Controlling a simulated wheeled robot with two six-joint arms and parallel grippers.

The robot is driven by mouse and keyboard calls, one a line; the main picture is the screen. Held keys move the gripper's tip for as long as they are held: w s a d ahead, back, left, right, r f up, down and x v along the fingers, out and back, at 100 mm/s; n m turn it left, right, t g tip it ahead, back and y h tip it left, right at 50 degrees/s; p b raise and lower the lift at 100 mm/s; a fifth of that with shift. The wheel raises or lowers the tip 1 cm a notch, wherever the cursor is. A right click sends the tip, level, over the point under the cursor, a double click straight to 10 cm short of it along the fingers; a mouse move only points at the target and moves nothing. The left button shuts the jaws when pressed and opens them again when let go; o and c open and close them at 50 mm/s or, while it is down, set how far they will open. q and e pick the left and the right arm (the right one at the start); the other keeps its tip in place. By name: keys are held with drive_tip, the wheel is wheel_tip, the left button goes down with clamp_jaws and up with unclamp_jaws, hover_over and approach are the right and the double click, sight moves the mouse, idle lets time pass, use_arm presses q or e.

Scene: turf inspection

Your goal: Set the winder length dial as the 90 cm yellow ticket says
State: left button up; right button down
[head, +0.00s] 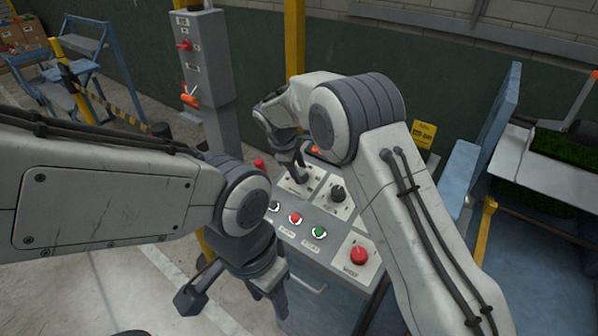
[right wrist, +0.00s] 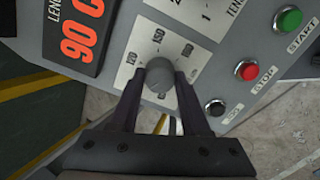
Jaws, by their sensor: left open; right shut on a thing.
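The length dial's grey knob (right wrist: 159,75) is on a white scale plate in the right wrist view. Scale figures such as 120 and 150 show around it. My right gripper (right wrist: 158,92) has a finger on each side of the knob and is shut on it. The length display (right wrist: 82,38) beside it reads 90 C in orange, cut off at the edge. The yellow ticket (head: 423,133) stands behind the panel; its print is too small to read surely. My left gripper (head: 268,286) is open and empty, low in front of the panel.
The panel also has a black tension knob (head: 338,193), a green start button (head: 319,232), a red stop button (head: 295,218) and a larger red button (head: 359,256). Turf (head: 565,150) lies at right.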

drive_tip(key=shift+m, duration=0.3)
drive_tip(key=shift+r, duration=0.1)
drive_tip(key=shift+c, duration=1.9)
unclamp_jaws()
drive_tip(key=b+v, duration=0.2)
drive_tip(key=v, duration=0.8)
drive_tip(key=shift+r, duration=0.2)
